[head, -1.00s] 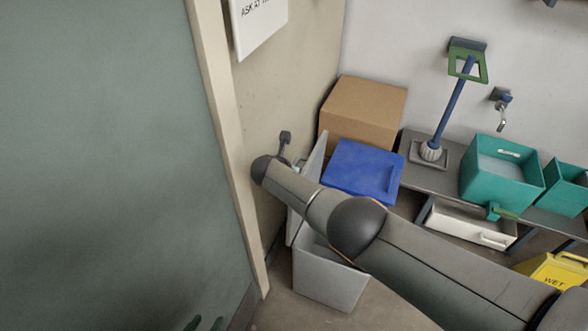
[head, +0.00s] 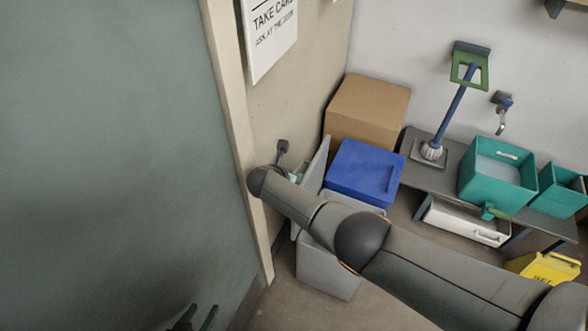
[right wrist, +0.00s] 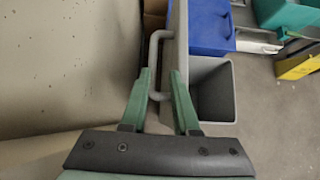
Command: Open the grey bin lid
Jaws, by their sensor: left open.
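The grey bin (head: 325,273) stands on the floor by the wall corner, partly hidden behind my right arm. Its grey lid (head: 314,170) stands raised, nearly upright, on the bin's left side. In the right wrist view the bin (right wrist: 215,90) shows open, with the lid (right wrist: 177,45) seen edge-on and a grey loop handle (right wrist: 152,50) on its left face. My right gripper (right wrist: 163,72) has its green fingers apart, with the handle's lower part between them. My left gripper (head: 197,318) is open and empty at the bottom edge, before the grey-green door.
A blue box (head: 365,172) and a cardboard box (head: 368,110) stand behind the bin. To the right are a low bench (head: 450,178) with teal buckets (head: 497,182), a white tray (head: 465,222) and a yellow sign (head: 543,268). A door frame (head: 232,120) is close on the left.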

